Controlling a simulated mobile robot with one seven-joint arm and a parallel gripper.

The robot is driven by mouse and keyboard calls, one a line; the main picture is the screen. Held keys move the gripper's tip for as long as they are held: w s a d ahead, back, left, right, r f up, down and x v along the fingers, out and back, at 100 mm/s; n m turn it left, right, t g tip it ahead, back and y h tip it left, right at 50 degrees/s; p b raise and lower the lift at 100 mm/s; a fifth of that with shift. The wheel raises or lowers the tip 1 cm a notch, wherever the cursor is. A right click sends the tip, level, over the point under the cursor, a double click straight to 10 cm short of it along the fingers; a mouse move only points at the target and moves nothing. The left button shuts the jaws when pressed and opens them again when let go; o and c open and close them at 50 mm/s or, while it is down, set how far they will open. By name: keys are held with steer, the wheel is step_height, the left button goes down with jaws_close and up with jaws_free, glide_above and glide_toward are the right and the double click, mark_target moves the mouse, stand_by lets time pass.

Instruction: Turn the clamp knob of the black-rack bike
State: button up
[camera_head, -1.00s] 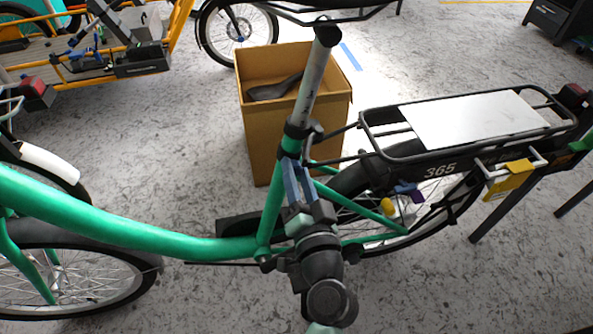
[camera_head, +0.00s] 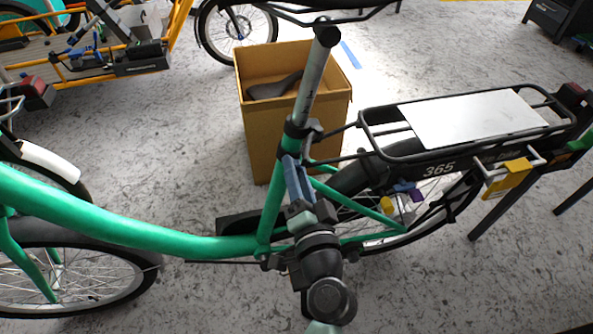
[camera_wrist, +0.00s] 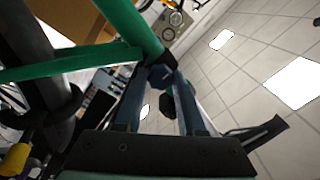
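The green bike (camera_head: 120,223) has a black rear rack (camera_head: 378,131) marked 365. Its seat tube and clamp (camera_head: 299,128) are in the middle of the head view. In the wrist view, the small dark clamp knob (camera_wrist: 161,72) sits between my two fingertips, against the green tube. My gripper (camera_head: 292,161) reaches up from below to the seat tube just under the clamp. In the wrist view, my gripper (camera_wrist: 162,76) appears shut on the knob, with both fingertips close against its sides. In the head view the fingers hide the knob.
A cardboard box (camera_head: 262,130) with a dark saddle inside stands behind the seat tube. The grey plate (camera_head: 475,120) lies on the rack. An orange cargo bike (camera_head: 95,65) is at the back left.

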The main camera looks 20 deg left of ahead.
steer(key=o, duration=0.4)
steer(key=shift+c, duration=0.2)
steer(key=v, duration=1.3)
